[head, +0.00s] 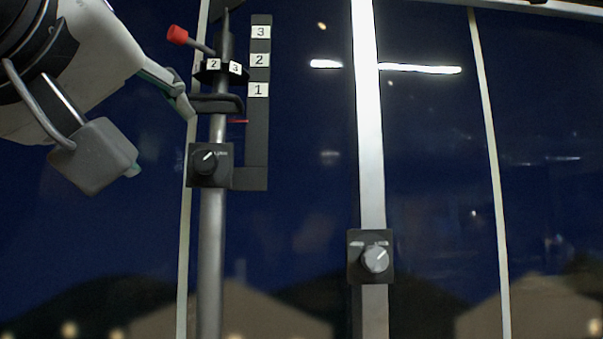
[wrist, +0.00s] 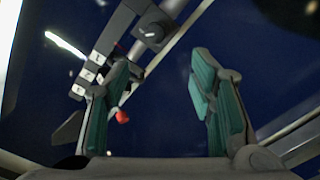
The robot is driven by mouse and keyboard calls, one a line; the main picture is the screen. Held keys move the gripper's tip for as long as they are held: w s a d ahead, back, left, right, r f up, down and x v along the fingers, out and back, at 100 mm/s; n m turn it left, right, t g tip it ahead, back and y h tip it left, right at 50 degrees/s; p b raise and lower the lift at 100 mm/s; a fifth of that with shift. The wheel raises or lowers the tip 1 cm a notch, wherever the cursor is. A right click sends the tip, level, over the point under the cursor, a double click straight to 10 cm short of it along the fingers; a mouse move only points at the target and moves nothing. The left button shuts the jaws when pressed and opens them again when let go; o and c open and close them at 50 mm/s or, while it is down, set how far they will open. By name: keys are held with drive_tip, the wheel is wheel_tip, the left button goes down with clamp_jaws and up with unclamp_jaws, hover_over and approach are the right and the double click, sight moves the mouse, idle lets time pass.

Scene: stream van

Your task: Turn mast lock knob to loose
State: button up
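A black round knob (head: 206,162) with a white pointer line sits on a black block on the upright grey mast (head: 211,250). Its pointer is toward the upper right; the small label beside it is too small to read. The knob also shows in the wrist view (wrist: 152,32), at the top, beyond the fingers. A second, grey knob (head: 375,259) is on a black block on the silver post, lower right, also with tiny labels. My gripper (head: 160,138) is open and empty, left of the mast; its teal-padded fingers stand apart in the wrist view (wrist: 160,75), touching neither knob.
A black plate numbered 1 to 3 (head: 258,130) stands beside the mast. A red-tipped lever (head: 178,35) and a numbered collar (head: 214,66) are above the knob, close to my gripper. The silver post (head: 367,130) stands to the right, with open room between.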

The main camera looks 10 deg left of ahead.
sight(201, 161)
drive_tip(key=x, duration=1.5)
drive_tip(key=shift+d+f, duration=0.1)
drive_tip(key=shift+d, duration=0.3)
drive_tip(key=shift+c, duration=0.3)
drive_tip(key=c, duration=1.1)
